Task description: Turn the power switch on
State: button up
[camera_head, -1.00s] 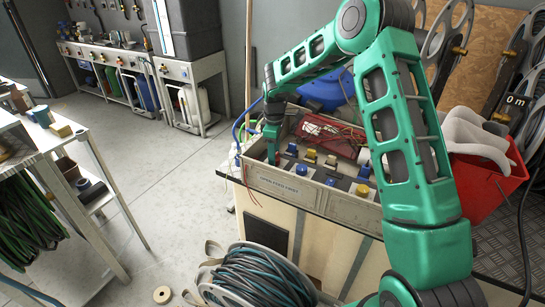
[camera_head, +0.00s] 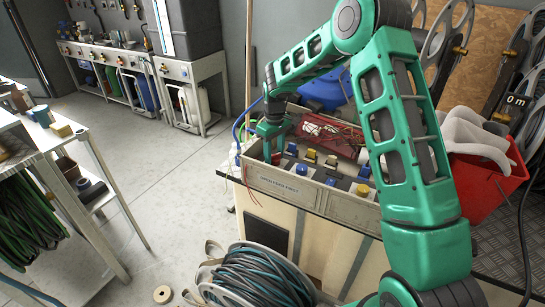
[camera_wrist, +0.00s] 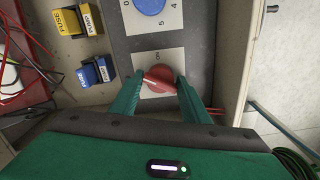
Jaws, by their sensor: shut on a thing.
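The power switch is a red rotary knob (camera_wrist: 158,84) on a pale plate in the wrist view. The word ON is printed above it, on the side away from my gripper's body. The knob's raised bar lies slantwise between my fingers, not pointing straight at ON. My gripper (camera_wrist: 158,88) is shut on the knob, one finger on each side. In the head view my gripper (camera_head: 268,150) reaches down into the left end of the grey control box (camera_head: 290,187), and the red knob (camera_head: 279,158) is partly hidden there.
A blue dial (camera_wrist: 149,4) sits beyond the switch. Yellow (camera_wrist: 78,21) and blue (camera_wrist: 96,70) fuse blocks and loose red wires lie to its left. The box wall (camera_wrist: 233,60) is close on the right. A red bin (camera_head: 490,185) stands right of the box.

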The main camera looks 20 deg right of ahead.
jog(key=m, duration=0.6)
jog(key=shift+w+d+r+m, duration=0.1)
jog(key=shift+w+d+m, duration=0.05)
jog(key=shift+m, duration=0.15)
jog(key=m, duration=0.5)
jog(key=shift+m, duration=0.3)
jog(key=o, duration=0.8)
jog(key=shift+c, duration=0.2)
notch_tip(320, 180, up, 11)
